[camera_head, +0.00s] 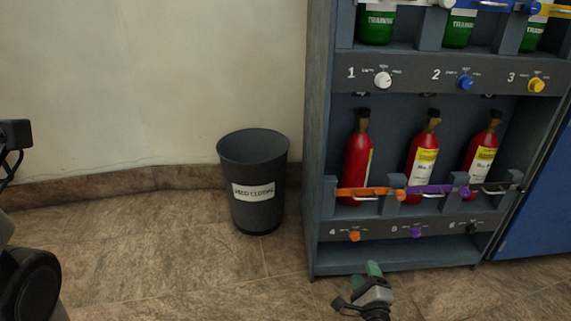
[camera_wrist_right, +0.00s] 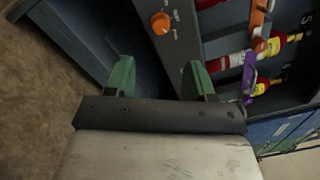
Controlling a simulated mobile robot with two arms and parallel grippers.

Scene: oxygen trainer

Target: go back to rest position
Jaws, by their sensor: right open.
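My right gripper (camera_head: 372,270) is low in front of the cabinet's base in the head view, with green fingertips. In the right wrist view the gripper (camera_wrist_right: 158,80) shows two green fingers spread apart with nothing between them. The dark grey-blue cabinet (camera_head: 320,150) stands just beyond it and also shows in the wrist view (camera_wrist_right: 75,35). My left gripper is not in view. Dark parts at the left edge of the head view look like my own body.
Red cylinders (camera_head: 358,155) stand behind an orange latch (camera_head: 365,192) and a purple latch (camera_head: 430,189), above an orange knob (camera_head: 355,236). Green cylinders (camera_head: 377,28) fill the upper shelf. The tiled floor (camera_head: 180,270) is clear at left.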

